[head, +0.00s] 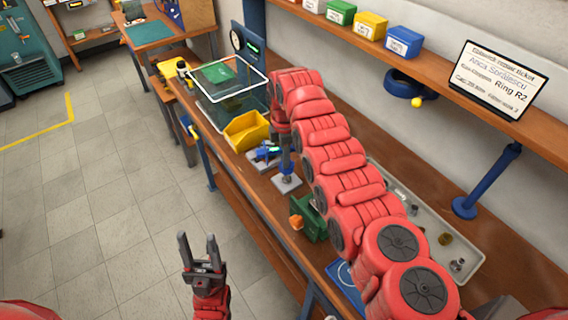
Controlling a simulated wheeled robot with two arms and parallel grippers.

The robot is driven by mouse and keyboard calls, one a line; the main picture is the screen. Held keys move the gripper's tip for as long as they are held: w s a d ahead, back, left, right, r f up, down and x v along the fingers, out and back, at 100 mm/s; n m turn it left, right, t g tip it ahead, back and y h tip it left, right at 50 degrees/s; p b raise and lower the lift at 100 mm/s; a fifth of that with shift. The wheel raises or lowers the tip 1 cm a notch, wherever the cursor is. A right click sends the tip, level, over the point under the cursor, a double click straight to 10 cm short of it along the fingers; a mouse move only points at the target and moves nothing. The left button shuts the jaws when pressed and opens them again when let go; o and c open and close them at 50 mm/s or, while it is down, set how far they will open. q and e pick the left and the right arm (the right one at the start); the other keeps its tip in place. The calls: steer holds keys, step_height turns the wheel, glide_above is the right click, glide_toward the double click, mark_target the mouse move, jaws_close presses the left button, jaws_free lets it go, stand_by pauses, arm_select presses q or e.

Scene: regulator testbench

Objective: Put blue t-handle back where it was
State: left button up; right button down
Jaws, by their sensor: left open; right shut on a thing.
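My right gripper (284,143) is at the end of the red arm that reaches over the bench. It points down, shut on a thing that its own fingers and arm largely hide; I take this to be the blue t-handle. A blue upright part (286,162) shows just below the fingers, above a small grey base plate (286,184). I cannot tell whether it touches the plate. My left gripper (202,253) is open and empty, pointing up over the floor left of the bench.
A small blue fixture (265,154) and a yellow bin (246,131) stand beside the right gripper. A clear box (230,90) is behind them. A green block (307,217) with an orange part is nearer. A grey tray (437,219) with small parts lies right of the arm.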

step_height(320, 180, down, 4)
steer(key=shift+f+b, duration=0.1)
steer(key=shift+b, duration=0.25)
steer(key=shift+w, duration=0.1)
steer(key=shift+d+f+b, duration=0.1)
steer(key=shift+f+b, duration=0.25)
steer(key=shift+b, duration=0.05)
steer(key=c, duration=0.8)
jaws_free()
steer(key=shift+r, duration=0.1)
